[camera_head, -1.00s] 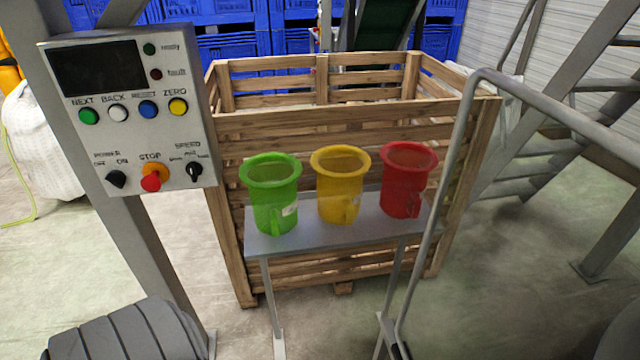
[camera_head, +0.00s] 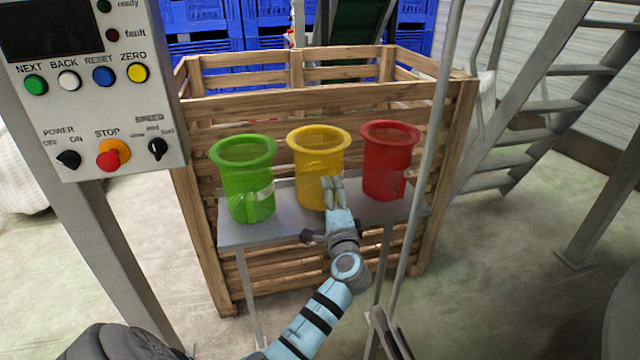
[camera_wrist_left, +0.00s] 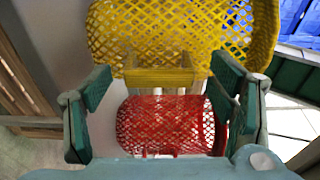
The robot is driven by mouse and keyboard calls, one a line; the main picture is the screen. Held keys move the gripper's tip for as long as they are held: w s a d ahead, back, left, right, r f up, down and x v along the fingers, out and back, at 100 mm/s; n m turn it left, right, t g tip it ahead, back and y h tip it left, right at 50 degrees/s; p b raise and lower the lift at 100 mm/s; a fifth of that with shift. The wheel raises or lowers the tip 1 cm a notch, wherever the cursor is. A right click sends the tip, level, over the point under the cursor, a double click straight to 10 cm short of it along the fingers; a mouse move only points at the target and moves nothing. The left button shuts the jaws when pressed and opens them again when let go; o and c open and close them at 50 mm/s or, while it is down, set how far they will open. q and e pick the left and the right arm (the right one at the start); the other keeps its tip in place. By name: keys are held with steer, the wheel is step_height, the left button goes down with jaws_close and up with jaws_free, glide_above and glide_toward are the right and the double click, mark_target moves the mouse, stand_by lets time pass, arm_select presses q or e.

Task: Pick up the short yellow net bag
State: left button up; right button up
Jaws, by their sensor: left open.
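The yellow net bag (camera_head: 315,152) stands upright on a narrow grey shelf (camera_head: 290,222), between the green bag and the red bag. It has a wide round rim and a small tab low on its front. My left gripper (camera_head: 334,186) is in front of its lower right part and hides some of it. In the left wrist view the yellow net bag (camera_wrist_left: 175,30) fills the top, and its tab (camera_wrist_left: 158,77) lies between the two spread fingers of my left gripper (camera_wrist_left: 160,88). The fingers look apart from the tab. My right gripper is not in view.
The green net bag (camera_head: 246,180) stands left of the yellow one and the red net bag (camera_head: 388,160) right. A wooden slatted crate (camera_head: 300,107) is behind the shelf. A control panel (camera_head: 95,90) hangs at left, and a metal pole (camera_head: 437,130) rises at right.

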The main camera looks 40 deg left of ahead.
arm_select(q)
steer(key=shift+w+a+f, duration=0.1)
steer(key=shift+w+a, duration=0.3)
steer(key=shift+a, duration=0.05)
steer(key=shift+s, duration=0.1)
steer(key=c, duration=1)
